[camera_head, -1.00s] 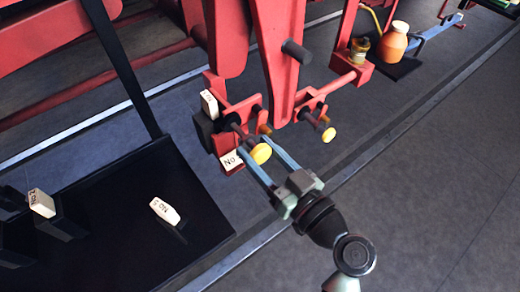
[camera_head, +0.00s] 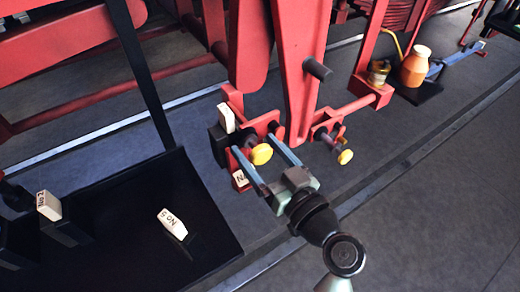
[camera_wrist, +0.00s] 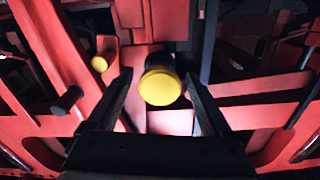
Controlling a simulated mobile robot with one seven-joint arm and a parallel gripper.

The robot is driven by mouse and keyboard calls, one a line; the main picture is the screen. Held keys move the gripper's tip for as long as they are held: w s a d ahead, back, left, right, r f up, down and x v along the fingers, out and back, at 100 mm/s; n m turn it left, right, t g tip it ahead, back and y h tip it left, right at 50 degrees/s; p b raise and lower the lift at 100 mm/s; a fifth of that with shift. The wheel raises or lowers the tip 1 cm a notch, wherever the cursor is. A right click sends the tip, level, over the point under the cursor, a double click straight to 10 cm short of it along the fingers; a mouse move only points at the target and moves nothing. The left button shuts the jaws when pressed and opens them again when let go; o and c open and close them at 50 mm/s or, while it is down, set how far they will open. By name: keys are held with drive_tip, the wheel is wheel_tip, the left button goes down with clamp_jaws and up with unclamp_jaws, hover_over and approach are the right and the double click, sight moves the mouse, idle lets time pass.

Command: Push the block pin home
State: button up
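A pin with a round yellow head (camera_head: 261,154) sticks out of the red bracket at the foot of the red frame. It also shows in the wrist view (camera_wrist: 160,86), close up, with a dark collar behind the head. A second yellow-headed pin (camera_head: 345,157) stands on the bracket to the right; in the wrist view it is at the left (camera_wrist: 99,64). The frames do not name which is the block pin. My gripper (camera_head: 253,145) is open, its two fingers on either side of the first pin's head with gaps. I cannot tell how deep either pin sits.
A white block (camera_head: 226,117) sits on the bracket, and a white label (camera_head: 241,179) is partly hidden below. A black tray (camera_head: 110,225) at lower left holds white-topped blocks, one marked No 5 (camera_head: 172,223). An orange jar (camera_head: 415,66) stands at upper right. Floor at right is clear.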

drive_tip(key=shift+s+d, duration=0.1)
drive_tip(key=b+v, duration=0.3)
drive_tip(key=v, duration=0.9)
drive_tip(key=shift+s+d, duration=0.2)
drive_tip(key=shift+s, duration=0.15)
